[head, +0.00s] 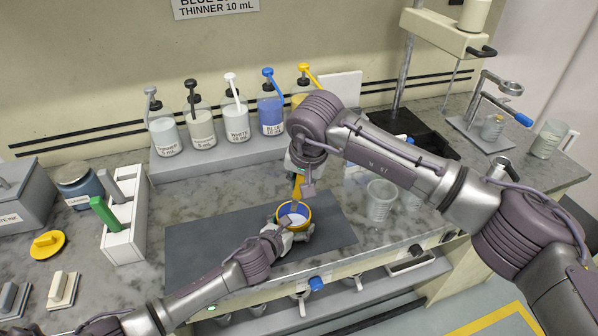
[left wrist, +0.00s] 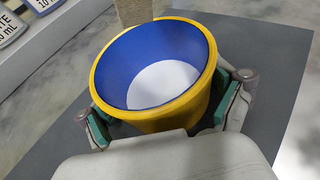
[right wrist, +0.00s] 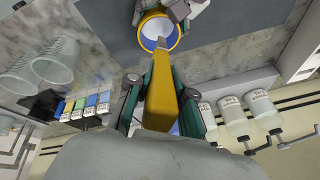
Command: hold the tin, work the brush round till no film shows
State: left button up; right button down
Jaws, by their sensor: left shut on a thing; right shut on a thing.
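The tin (head: 305,223) is yellow outside; in the left wrist view (left wrist: 185,115) its visible inner wall is blue and its floor is white. My left gripper (head: 292,232) is shut on it, one finger on each side, over the dark mat (head: 215,245). My right gripper (head: 298,172) is shut on the yellow handle of the brush (right wrist: 160,95), above the tin. The brush points down at the tin's mouth; I cannot tell whether its tip touches the wall. A tan piece, perhaps bristles, shows at the tin's far rim in the left wrist view.
Several pump bottles, one of them blue (head: 270,115), stand on a grey step (head: 205,158) behind the mat. Clear cups (head: 381,200) stand right of the mat. A white rack (head: 127,225) with a green-handled tool and a yellow lid (head: 47,244) lie left.

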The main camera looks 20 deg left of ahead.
aim_at(299, 201)
jog(key=shift+s+d+f+x, duration=0.1)
jog(key=shift+s+x, duration=0.1)
jog(key=shift+x, duration=1.15)
jog(key=shift+s+d+f+x, duration=0.1)
jog(key=shift+s+d+x, duration=0.1)
jog(key=shift+x, duration=1.15)
jog(key=shift+s+d+f+x, duration=0.1)
jog(key=shift+s+x, duration=0.1)
jog(key=shift+x, duration=1.15)
jog(key=shift+s, duration=0.2)
